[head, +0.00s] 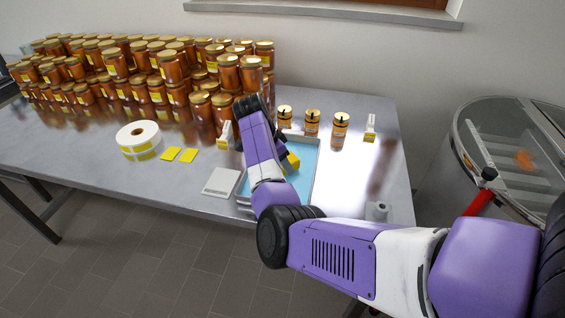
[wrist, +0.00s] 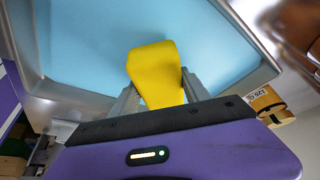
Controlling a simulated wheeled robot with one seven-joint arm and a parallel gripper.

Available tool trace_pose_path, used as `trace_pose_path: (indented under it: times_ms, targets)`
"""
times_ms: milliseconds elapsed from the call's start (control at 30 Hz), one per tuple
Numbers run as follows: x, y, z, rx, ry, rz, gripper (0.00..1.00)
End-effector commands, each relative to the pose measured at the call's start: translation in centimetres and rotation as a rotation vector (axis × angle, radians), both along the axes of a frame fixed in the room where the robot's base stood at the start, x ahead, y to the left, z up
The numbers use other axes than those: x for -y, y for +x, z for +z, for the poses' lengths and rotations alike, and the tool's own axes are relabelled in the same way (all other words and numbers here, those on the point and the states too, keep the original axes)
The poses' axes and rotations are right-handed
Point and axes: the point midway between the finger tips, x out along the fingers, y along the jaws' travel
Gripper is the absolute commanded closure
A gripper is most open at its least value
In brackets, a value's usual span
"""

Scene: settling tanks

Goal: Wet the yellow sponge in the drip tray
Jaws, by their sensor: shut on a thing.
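The yellow sponge (wrist: 155,70) is between the fingers of my gripper (wrist: 158,92), which is shut on it. In the head view the sponge (head: 292,161) shows just right of my arm, over the drip tray (head: 314,180). The tray is a shallow metal tray with a light blue inside, and its pale metal rim (wrist: 45,100) shows in the wrist view. My arm hides part of the tray and the gripper's fingers in the head view. I cannot tell whether the sponge touches the blue surface.
Many honey jars (head: 170,68) stand stacked at the back left. Several small jars (head: 312,122) stand behind the tray. A label roll (head: 138,138), yellow labels (head: 180,154) and a white flat device (head: 221,182) lie left of it. A steel drum (head: 500,130) stands right of the table.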

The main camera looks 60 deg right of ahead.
Motion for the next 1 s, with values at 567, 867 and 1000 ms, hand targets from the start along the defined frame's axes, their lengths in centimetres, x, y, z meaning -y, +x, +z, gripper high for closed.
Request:
trace_pose_path:
  times_ms: [567, 867, 1000]
  targets:
    - [0.01, 0.00, -0.68, 0.000, 0.000, 0.000, 0.78]
    - [0.01, -0.01, -0.71, 0.000, 0.000, 0.000, 0.78]
    - [0.01, -0.01, -0.74, 0.000, 0.000, 0.000, 0.78]
